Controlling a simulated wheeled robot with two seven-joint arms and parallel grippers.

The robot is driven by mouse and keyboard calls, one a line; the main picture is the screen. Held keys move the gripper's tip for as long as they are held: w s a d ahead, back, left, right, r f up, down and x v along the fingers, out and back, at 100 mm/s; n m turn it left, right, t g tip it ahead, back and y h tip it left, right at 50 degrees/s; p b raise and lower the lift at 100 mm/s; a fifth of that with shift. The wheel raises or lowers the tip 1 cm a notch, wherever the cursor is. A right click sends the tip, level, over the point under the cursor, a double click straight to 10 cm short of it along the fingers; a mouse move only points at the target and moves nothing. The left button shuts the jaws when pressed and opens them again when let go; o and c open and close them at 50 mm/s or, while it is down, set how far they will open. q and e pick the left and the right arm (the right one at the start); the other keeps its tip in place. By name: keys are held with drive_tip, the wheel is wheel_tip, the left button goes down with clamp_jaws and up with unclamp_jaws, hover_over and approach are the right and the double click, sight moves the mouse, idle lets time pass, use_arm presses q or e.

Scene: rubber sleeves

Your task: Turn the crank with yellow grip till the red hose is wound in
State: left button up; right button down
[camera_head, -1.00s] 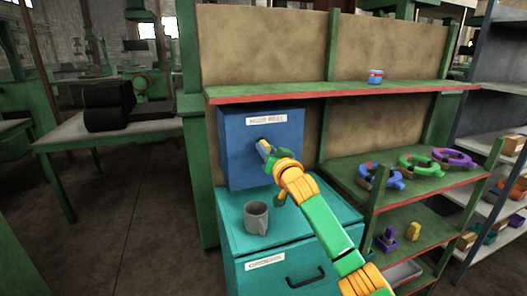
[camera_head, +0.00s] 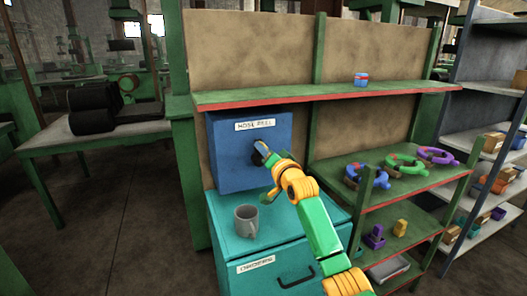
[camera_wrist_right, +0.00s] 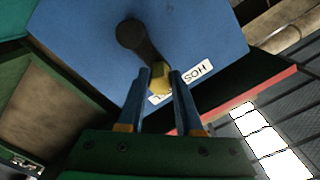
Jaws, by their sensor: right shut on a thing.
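The blue hose reel box (camera_head: 225,170) stands on a teal cabinet, with a "HOSE REEL" label on its front. Its dark crank (camera_wrist_right: 140,38) reaches from a round hub on the box front, and it also shows in the head view (camera_head: 260,150). The yellow grip (camera_wrist_right: 160,79) sits at the crank's outer end. My right gripper (camera_wrist_right: 161,76) is shut on the yellow grip, one blue finger on each side; it also shows in the head view (camera_head: 269,160). No red hose is visible. My left gripper is not in view.
A grey mug (camera_head: 246,220) stands on the teal cabinet (camera_head: 225,240), near the right arm. A red-edged shelf (camera_head: 300,98) runs above the box and carries a small blue-and-red item (camera_head: 361,79). Colourful parts lie on the green rack (camera_head: 345,200) to the right.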

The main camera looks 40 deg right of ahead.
drive_tip(key=c, duration=0.6)
unclamp_jaws()
drive_tip(key=shift+s, duration=0.15)
drive_tip(key=b+v, duration=0.2)
drive_tip(key=v, duration=0.5)
